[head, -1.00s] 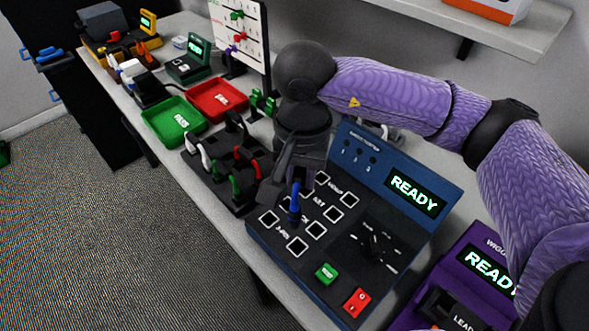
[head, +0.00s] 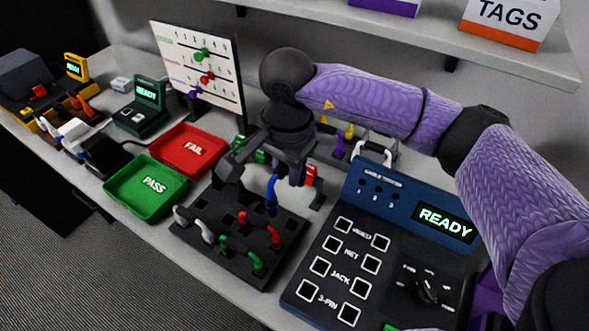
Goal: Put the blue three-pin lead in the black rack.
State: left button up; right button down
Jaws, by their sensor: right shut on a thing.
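The blue lead (head: 271,195) hangs upright under my right gripper (head: 273,177), which is shut on it. The lead's lower end is over the back right part of the black rack (head: 217,262). I cannot tell whether it touches the rack or sits in a hole. The rack holds white leads (head: 205,231), red leads (head: 273,238) and green leads (head: 257,262); empty holes show towards its back. The gripper's dark body partly hides the lead's top. My left gripper is not in view.
The blue cable tester (head: 318,272), with "READY" on its display, stands right of the rack. A green PASS tray (head: 126,207) and a red FAIL tray (head: 170,145) lie to the left. Behind my gripper stand more leads on a stand (head: 318,195) and a white board (head: 178,50).

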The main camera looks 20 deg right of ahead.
jog(key=w+f+m+b, duration=0.1)
jog(key=f+m, duration=0.3)
jog(key=m, duration=0.1)
jog(key=w+a+f+m+b, duration=0.1)
jog(key=w+f+m+b, duration=0.1)
jog(key=f+m, duration=0.2)
jog(key=w+f+m+b, duration=0.1)
jog(key=f+m, duration=0.3)
jog(key=m, duration=0.3)
jog(key=shift+w+a+f+m+b, duration=0.1)
jog(key=shift+w+a+m+b, duration=0.1)
jog(key=shift+m+b, duration=0.15)
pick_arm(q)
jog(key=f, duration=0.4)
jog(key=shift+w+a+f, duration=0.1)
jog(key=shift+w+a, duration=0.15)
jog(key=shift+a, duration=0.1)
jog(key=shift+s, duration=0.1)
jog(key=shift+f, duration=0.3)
pick_arm(e)
jog(key=shift+f, duration=0.4)
pick_arm(q)
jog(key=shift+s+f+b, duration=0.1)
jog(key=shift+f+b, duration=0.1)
jog(key=shift+b, duration=0.15)
pick_arm(e)
jog(key=shift+f, duration=0.3)
